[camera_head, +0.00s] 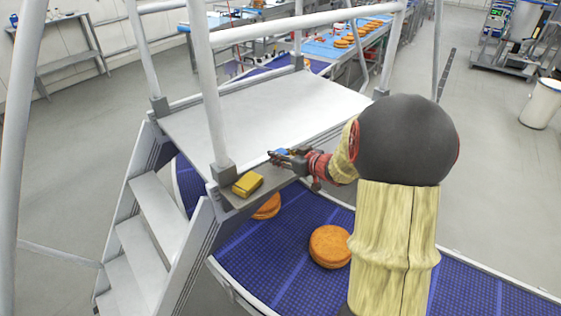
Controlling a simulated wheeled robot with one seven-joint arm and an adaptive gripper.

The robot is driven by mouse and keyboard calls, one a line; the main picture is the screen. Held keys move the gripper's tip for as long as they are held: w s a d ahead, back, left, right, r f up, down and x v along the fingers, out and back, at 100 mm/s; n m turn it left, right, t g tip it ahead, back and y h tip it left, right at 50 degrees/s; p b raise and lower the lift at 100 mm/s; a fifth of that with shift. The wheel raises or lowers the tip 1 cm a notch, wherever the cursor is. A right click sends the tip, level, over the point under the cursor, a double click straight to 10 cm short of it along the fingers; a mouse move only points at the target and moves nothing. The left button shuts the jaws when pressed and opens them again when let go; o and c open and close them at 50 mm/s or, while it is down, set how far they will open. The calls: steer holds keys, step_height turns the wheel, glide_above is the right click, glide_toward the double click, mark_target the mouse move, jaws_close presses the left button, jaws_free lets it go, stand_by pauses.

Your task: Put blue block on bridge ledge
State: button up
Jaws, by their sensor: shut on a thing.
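My gripper (276,158) is at the end of my arm, over the near edge of the bridge platform. A small blue block (281,152) shows at its fingers, and the gripper is shut on it. Fingers hide much of the block. The bridge ledge (263,193) is the grey strip along the near side of the bridge, just below and beside my gripper. I cannot tell whether the block touches it. A yellow block (248,184) lies on the ledge's left end, to the left of my gripper and apart from it.
White railing posts (208,90) and a top rail (300,26) stand around the platform (262,112). Steps (150,225) lead down at left. A blue conveyor (285,270) carrying orange rounds (330,246) runs beneath the bridge. The platform top is clear.

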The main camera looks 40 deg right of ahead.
steer(key=shift+f, duration=1.35)
steer(key=shift+f, duration=0.2)
steer(key=o, duration=1.2)
steer(key=shift+c, duration=0.2)
